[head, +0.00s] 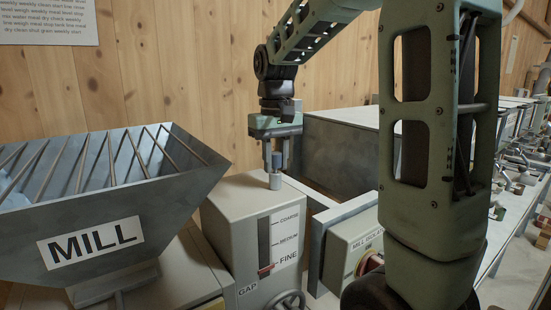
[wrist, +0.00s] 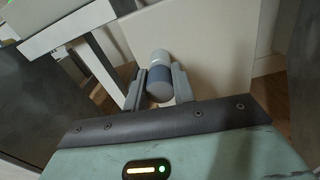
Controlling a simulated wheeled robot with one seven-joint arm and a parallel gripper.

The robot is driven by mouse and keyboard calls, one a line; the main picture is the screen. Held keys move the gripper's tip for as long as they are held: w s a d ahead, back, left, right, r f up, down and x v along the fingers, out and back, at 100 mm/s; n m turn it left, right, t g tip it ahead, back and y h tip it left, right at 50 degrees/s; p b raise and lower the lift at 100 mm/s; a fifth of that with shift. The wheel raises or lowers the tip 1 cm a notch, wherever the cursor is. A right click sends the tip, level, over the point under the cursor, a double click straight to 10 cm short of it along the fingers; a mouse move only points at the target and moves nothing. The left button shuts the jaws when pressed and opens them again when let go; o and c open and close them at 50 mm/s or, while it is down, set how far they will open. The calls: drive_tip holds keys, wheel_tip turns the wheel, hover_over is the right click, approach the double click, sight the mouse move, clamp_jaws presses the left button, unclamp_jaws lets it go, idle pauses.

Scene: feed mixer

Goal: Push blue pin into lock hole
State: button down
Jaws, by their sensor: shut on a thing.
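The blue pin (head: 278,160) is upright between the fingers of my gripper (head: 276,168), which points straight down and is shut on it. Directly below is a short pale grey cylinder (head: 275,182) on top of the grey GAP box (head: 240,200). The pin's lower end is at or very close to this cylinder's top; I cannot tell whether it is inside. The lock hole itself is hidden. In the wrist view the blue pin (wrist: 158,73) sits between both fingers, in line with the pale cylinder (wrist: 160,56) beyond it.
The MILL hopper (head: 110,220) with slanted bars stands left of the box. A slider (head: 266,268) sits near FINE on the box front, with a handwheel (head: 288,300) below. A MILL isolator box (head: 352,245) and a large grey housing (head: 340,150) are at the right.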

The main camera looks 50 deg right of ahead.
sight(275, 153)
drive_tip(key=shift+f, duration=0.25)
drive_tip(key=c, duration=1.1)
unclamp_jaws()
wheel_tip(275, 153, up, 17)
drive_tip(key=shift+r+b, duration=0.2)
drive_tip(key=shift+b, duration=0.75)
